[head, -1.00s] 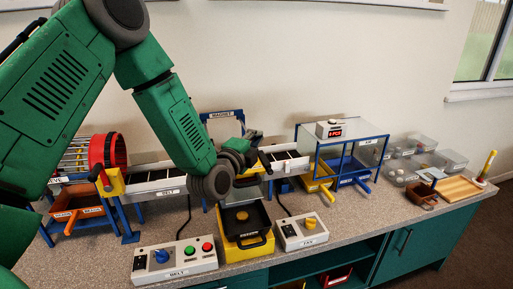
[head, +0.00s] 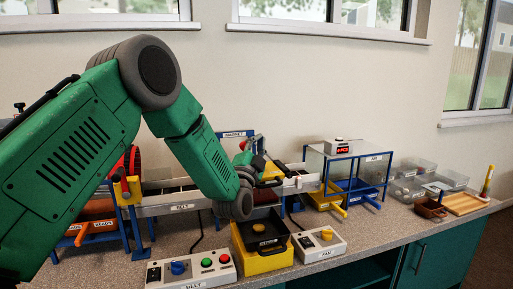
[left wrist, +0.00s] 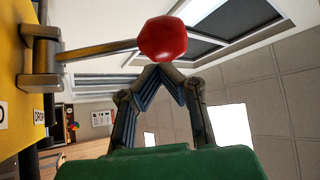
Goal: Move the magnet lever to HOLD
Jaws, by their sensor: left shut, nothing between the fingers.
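The lever is a metal rod (left wrist: 95,50) with a red knob (left wrist: 163,38) in the left wrist view. Its pivot is on a yellow plate (left wrist: 14,75) at the left edge. The plate has a DROP label (left wrist: 38,117) and a cut-off label ending in D (left wrist: 3,114). I cannot tell which setting the lever is at. My left gripper (left wrist: 160,70) is shut and empty, its fingertips just below the knob; whether they touch it is unclear. In the head view the left gripper (head: 261,163) is by the blue MAGNET frame (head: 234,133). My right gripper is not in view.
The belt (head: 172,203) runs behind my left arm. A yellow stand with a black tray (head: 263,238) is below the gripper. The BELT box (head: 190,271) and FAN box (head: 318,245) stand at the front. Clear bins (head: 407,190) are at the right.

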